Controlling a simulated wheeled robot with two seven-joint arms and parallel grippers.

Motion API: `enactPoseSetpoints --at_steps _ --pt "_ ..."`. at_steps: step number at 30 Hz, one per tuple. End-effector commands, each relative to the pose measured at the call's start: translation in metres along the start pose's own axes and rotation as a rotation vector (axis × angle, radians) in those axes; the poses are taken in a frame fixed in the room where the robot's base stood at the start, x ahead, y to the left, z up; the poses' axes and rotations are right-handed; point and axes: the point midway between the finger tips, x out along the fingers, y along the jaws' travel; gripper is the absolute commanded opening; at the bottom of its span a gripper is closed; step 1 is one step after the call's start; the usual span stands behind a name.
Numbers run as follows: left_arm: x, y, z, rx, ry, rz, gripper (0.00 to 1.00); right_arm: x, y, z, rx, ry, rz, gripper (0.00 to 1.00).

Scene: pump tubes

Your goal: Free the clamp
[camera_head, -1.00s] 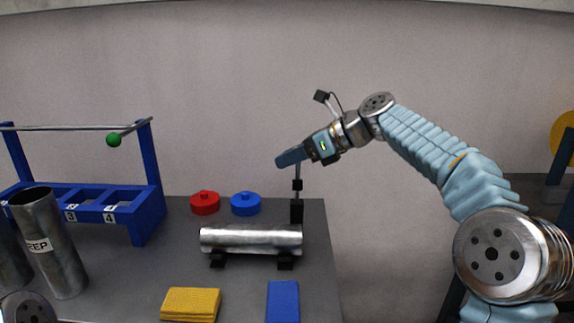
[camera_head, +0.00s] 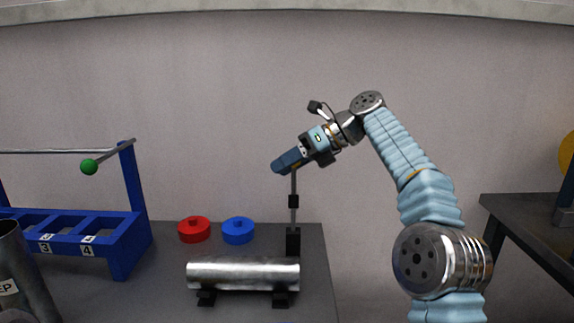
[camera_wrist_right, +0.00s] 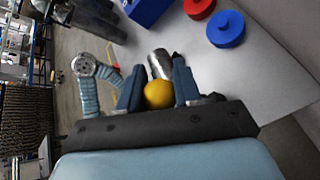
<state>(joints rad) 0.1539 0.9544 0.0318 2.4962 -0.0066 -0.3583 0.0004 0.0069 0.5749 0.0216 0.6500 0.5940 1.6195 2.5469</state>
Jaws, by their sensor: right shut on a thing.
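The clamp (camera_head: 293,215) is an upright grey lever with a black collar and a black base at the table's back right corner, behind the metal tube (camera_head: 243,273). The tube lies level in black cradles. My right gripper (camera_head: 285,163) is at the lever's top end, its fingers pointing left and down. In the right wrist view, a yellow ball knob (camera_wrist_right: 158,95) sits between the two blue fingers, and the right gripper is shut on it. The tube's end (camera_wrist_right: 160,64) shows beyond it. The knob is hidden in the head view. My left gripper is not in view.
A red cap (camera_head: 194,230) and a blue cap (camera_head: 238,231) lie left of the clamp. The blue rack (camera_head: 125,244) with a bar and green knob (camera_head: 89,167) stands at left, beside an upright tube (camera_head: 22,275). Another table (camera_head: 535,215) is at right.

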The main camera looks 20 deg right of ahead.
Motion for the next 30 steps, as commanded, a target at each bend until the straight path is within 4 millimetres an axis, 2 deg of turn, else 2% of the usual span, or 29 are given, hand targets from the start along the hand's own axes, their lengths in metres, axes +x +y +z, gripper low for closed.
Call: enactPoseSetpoints --at_steps 6,7,12,23,26,30 --pt "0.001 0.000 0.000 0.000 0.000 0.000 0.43 0.004 -0.003 -0.004 0.009 0.012 0.003 0.00" --pt "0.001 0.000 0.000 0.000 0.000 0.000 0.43 0.004 -0.003 -0.004 0.009 0.012 0.003 0.35" --pt "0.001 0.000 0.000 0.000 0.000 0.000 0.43 0.003 -0.002 -0.003 0.006 0.008 0.002 0.59" --pt "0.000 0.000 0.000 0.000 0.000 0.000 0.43 -0.005 -0.002 -0.001 0.003 0.004 0.000 0.59" --pt "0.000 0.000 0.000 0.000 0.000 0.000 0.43 -0.018 -0.006 -0.006 0.007 0.006 -0.001 0.59" --pt "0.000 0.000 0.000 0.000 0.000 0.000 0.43 -0.047 -0.017 -0.021 0.007 0.003 -0.002 0.59"
